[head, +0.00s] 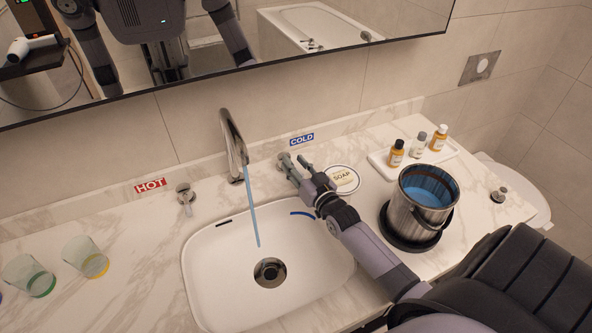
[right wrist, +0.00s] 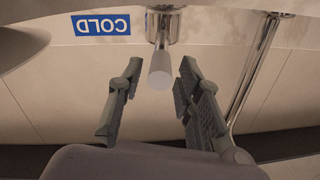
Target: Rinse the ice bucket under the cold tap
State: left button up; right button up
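The ice bucket (head: 408,217) is a dark metallic pail with a handle, standing upright on a round black base (head: 387,232) right of the sink. Its inside looks blue; I cannot tell whether that is water. The tall tap (head: 231,140) runs a thin blue stream into the white sink (head: 212,286). My right gripper (head: 291,171) is at the cold tap handle beside the blue COLD label (head: 302,140). In the right wrist view its open fingers (right wrist: 157,95) stand on both sides of the handle (right wrist: 160,72), with gaps visible. My left gripper is not in view.
The hot handle (head: 185,194) is left of the tap by the red HOT label (head: 151,186). Glasses (head: 86,257) stand far left. A soap dish (head: 342,179) lies between my right gripper and the bucket. Small bottles (head: 396,153) stand on a white tray behind the bucket.

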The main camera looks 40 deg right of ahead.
notch_tip(320, 180, up, 8)
jog(key=shift+f, duration=0.2)
jog(key=shift+f, duration=0.1)
jog(key=shift+c, duration=0.6)
jog(key=s+a+f+n+b, duration=0.1)
jog(key=a+f+n, duration=0.1)
jog(key=n, duration=0.1)
jog(key=s+a+f+n+g+b, duration=0.1)
jog(key=s+a+f+n, duration=0.1)
jog(key=a+f, duration=0.1)
jog(key=s+a+f+n+g, duration=0.1)
jog(key=a+f+n, duration=0.1)
jog(key=f+n, duration=0.1)
jog(key=shift+s+a+f+n+b, duration=0.1)
jog(key=shift+s+a+n+b, duration=0.2)
jog(key=shift+s+b, duration=0.1)
grip_shut()
jog(key=s+a+n+h+b, duration=0.2)
jog(key=s+a+n+h, duration=0.2)
jog(key=s+n, duration=0.25)
jog(key=w+d+p, duration=0.3)
jog(key=w+d, duration=0.4)
jog(key=w, duration=0.2)
jog(key=shift+w+d+f+t, duration=0.15)
jog(key=shift+w+d+t, duration=0.1)
jog(key=shift+d+t, duration=0.05)
